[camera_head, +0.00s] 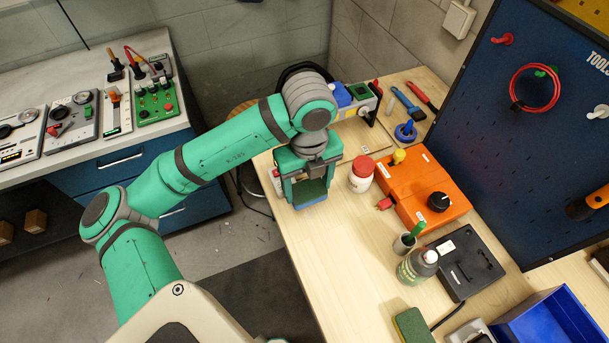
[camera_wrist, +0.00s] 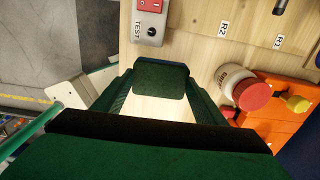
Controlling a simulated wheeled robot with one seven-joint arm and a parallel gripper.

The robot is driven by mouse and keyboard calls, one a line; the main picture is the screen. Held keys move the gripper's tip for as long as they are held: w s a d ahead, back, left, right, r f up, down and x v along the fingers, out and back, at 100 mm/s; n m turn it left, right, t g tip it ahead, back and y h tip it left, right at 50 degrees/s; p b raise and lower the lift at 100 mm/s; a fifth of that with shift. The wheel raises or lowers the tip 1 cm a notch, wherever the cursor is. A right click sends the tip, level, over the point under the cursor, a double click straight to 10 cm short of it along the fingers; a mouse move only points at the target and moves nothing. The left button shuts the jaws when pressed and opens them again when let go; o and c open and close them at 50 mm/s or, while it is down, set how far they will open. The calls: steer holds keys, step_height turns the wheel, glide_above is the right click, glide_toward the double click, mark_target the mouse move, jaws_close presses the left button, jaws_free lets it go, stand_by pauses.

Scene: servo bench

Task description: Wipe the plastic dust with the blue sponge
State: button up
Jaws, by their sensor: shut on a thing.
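My gripper (camera_head: 306,188) is low over the near left edge of the wooden bench, left of the white jar. It is shut on the blue sponge (camera_head: 312,202), of which only a blue edge shows beneath the fingers in the head view. Whether the sponge touches the bench is unclear. I cannot make out plastic dust on the bench; it may be hidden by my gripper.
Right of my gripper are a white jar with red lid (camera_head: 362,174) and an orange box (camera_head: 425,187). A grey TEST box (camera_wrist: 149,20) lies beyond it. A green-yellow sponge (camera_head: 411,326), a bottle (camera_head: 416,266) and a blue tray (camera_head: 548,322) are nearer. The front-left bench is clear.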

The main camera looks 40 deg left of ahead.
steer(key=shift+w+d+r, duration=0.1)
steer(key=shift+d+r, duration=0.1)
steer(key=shift+r, duration=1)
steer(key=shift+a+r, duration=0.1)
steer(key=shift+r, duration=0.35)
